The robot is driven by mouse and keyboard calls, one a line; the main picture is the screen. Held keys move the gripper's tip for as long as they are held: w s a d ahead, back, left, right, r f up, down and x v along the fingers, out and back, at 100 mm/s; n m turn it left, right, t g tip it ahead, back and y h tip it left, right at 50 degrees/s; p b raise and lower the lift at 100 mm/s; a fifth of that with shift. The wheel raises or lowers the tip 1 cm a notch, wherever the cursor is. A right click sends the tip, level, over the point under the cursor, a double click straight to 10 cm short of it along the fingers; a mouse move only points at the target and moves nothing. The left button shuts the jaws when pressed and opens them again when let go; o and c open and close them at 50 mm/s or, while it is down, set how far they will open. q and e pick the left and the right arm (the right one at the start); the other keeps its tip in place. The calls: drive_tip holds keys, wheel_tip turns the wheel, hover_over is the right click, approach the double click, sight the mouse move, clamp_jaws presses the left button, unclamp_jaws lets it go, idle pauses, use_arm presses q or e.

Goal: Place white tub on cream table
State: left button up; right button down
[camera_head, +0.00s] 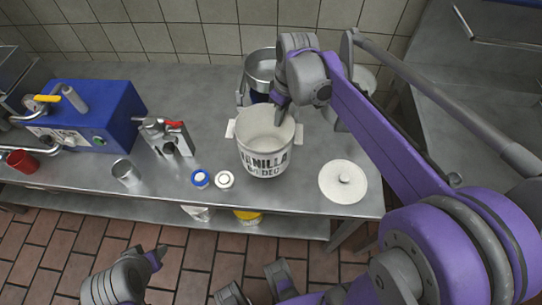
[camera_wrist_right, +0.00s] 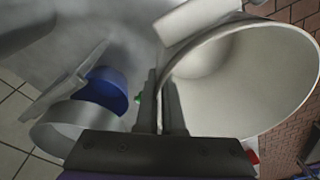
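The white tub (camera_head: 263,158) is open-topped, with dark lettering that includes "VANILLA" and side handles. It looks upright over the grey metal table (camera_head: 110,194); I cannot tell whether its base touches. My right gripper (camera_head: 282,103) is at the tub's back right rim. In the right wrist view the tub (camera_wrist_right: 240,80) fills the right side, and its wall runs between the close-set fingers of my gripper (camera_wrist_right: 161,105), one inside and one outside. My left gripper (camera_head: 156,258) is low at the front, off the table; its finger gap is unclear. No cream-coloured table stands out.
A white round lid (camera_head: 343,184) lies right of the tub. A metal pot (camera_head: 261,72) stands close behind it. Two small round items (camera_head: 200,178) (camera_head: 225,180) and a metal cup (camera_head: 126,172) are to the left. A blue machine (camera_head: 95,118) stands further left.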

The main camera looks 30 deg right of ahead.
sight(278, 140)
wheel_tip(278, 140, down, 8)
drive_tip(key=shift+f+b, duration=0.2)
drive_tip(key=shift+b, duration=0.25)
drive_tip(key=shift+f, duration=0.2)
drive_tip(key=c, duration=1)
unclamp_jaws()
drive_tip(key=shift+c, duration=0.2)
drive_tip(key=shift+r, duration=0.1)
drive_tip(key=shift+r, duration=0.45)
wheel_tip(278, 140, up, 11)
drive_tip(key=s+d+p, duration=0.1)
drive_tip(key=shift+r+p, duration=0.15)
drive_tip(key=shift+p, duration=0.15)
drive_tip(key=shift+s, duration=0.1)
